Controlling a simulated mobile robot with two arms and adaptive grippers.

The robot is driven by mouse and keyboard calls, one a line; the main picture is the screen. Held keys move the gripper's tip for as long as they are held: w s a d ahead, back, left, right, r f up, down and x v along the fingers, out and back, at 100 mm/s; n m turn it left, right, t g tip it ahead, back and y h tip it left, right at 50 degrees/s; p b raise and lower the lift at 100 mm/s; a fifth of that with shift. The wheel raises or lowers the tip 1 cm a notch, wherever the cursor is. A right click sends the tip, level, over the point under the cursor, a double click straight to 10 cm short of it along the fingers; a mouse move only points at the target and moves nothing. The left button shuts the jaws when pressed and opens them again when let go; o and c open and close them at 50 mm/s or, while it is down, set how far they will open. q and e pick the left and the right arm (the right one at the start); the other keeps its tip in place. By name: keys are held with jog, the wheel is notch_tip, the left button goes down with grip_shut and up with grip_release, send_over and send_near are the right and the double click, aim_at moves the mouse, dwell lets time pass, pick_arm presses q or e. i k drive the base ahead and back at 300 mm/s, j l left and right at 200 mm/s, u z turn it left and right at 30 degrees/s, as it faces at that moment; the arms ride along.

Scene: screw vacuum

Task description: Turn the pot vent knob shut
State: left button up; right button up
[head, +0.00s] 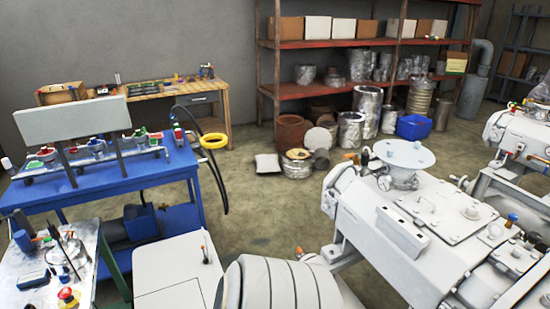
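A silver round pot-like vessel (70,254) stands on the small metal-topped table at the lower left in the head view. Small dark fittings rise from or beside it. They are too small for me to tell which one is the vent knob or how it is turned. A red and yellow button (68,295) and a dark handheld device (33,280) lie near the vessel on the same top. Neither of my grippers shows in this view.
A blue table (172,180) with a grey panel (75,120) stands behind the small table. Large white machinery (400,235) fills the right, and a white ribbed cylinder (285,285) is at bottom centre. Open floor (245,205) lies between the blue table and machinery.

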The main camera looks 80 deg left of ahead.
aim_at(64, 280)
jog(key=u, duration=4.4)
